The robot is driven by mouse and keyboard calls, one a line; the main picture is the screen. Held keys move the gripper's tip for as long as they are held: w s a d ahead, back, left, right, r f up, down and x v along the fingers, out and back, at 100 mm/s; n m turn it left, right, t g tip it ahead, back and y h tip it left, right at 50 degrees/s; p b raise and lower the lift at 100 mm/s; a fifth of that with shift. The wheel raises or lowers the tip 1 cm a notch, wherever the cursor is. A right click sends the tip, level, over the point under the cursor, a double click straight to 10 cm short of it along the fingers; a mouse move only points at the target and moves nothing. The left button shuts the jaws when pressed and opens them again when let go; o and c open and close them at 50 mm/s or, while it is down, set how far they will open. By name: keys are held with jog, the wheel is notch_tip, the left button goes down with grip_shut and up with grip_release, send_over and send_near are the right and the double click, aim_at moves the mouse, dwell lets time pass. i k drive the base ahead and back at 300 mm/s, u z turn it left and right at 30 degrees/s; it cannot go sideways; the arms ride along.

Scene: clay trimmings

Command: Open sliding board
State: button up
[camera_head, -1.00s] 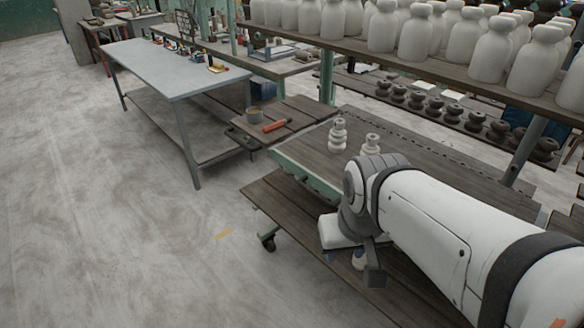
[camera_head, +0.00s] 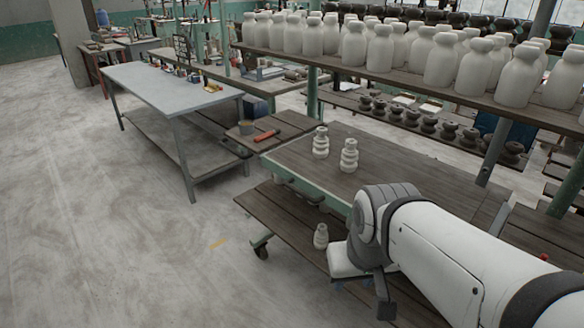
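My gripper (camera_head: 384,308) hangs at the end of my white arm, over the front side of the wooden worktable (camera_head: 290,158) with a green frame. Only a dark part of it shows, so its opening cannot be told. It appears empty, apart from the pots. I cannot tell for sure which board is the sliding one. A low board (camera_head: 290,128) with a dark handle-like edge (camera_head: 236,148) lies beyond the worktable's far left end. A lower wooden shelf (camera_head: 277,217) juts out under the worktable, left of my gripper.
Two pale ringed pots (camera_head: 349,156) stand on the worktable, and another pale pot (camera_head: 321,237) stands on the lower shelf, left of my gripper. An orange-red tool (camera_head: 266,135) lies on the low board. A grey table (camera_head: 165,88) stands behind. Floor at left is clear.

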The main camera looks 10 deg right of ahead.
aim_at(294, 162)
jog(key=i, duration=0.9)
jog(key=u, duration=0.05)
